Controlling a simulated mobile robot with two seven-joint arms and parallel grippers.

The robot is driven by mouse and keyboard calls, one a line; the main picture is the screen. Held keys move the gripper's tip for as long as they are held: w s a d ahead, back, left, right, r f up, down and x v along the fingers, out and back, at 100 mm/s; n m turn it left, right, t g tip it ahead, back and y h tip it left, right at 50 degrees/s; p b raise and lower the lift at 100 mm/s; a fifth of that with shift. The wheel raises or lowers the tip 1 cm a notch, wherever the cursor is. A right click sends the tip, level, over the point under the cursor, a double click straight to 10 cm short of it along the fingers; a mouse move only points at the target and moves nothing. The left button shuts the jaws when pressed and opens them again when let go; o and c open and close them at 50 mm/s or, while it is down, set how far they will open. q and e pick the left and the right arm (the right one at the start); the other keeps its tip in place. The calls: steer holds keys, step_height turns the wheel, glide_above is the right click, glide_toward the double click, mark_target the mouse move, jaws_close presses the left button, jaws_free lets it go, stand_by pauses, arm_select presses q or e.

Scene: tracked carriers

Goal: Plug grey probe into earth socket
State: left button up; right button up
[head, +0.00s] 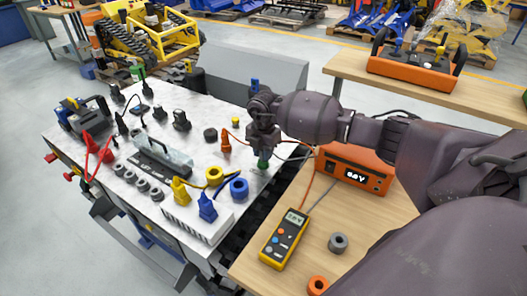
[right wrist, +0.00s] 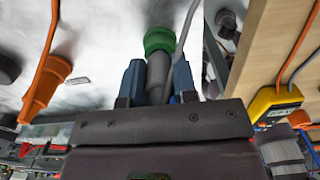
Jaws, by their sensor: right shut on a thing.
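My right gripper (head: 263,148) is over the right edge of the white-topped carrier (head: 235,125). In the right wrist view its blue fingertips (right wrist: 157,82) are shut on the grey probe (right wrist: 157,70), one on each side. The green earth socket (head: 263,163) shows just below the gripper. In the right wrist view the green collar (right wrist: 158,40) lies at the far end of the probe, in line with it. The probe's tip is hidden, so I cannot tell how deep it sits. My left gripper is not in view.
An orange probe (head: 225,142) stands on the carrier, left of my gripper. Yellow (head: 181,190) and blue (head: 207,207) plugs stand nearer. The wooden bench (head: 375,205) on the right holds a yellow multimeter (head: 282,240) and an orange meter box (head: 355,168). Cables run near my gripper.

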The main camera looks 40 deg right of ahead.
steer(key=shift+f, duration=0.35)
stand_by(0.3)
steer(key=o, duration=1)
step_height(320, 180, up, 11)
steer(key=shift+f+p, duration=0.1)
steer(key=shift+p, duration=0.55)
steer(key=shift+a, duration=0.1)
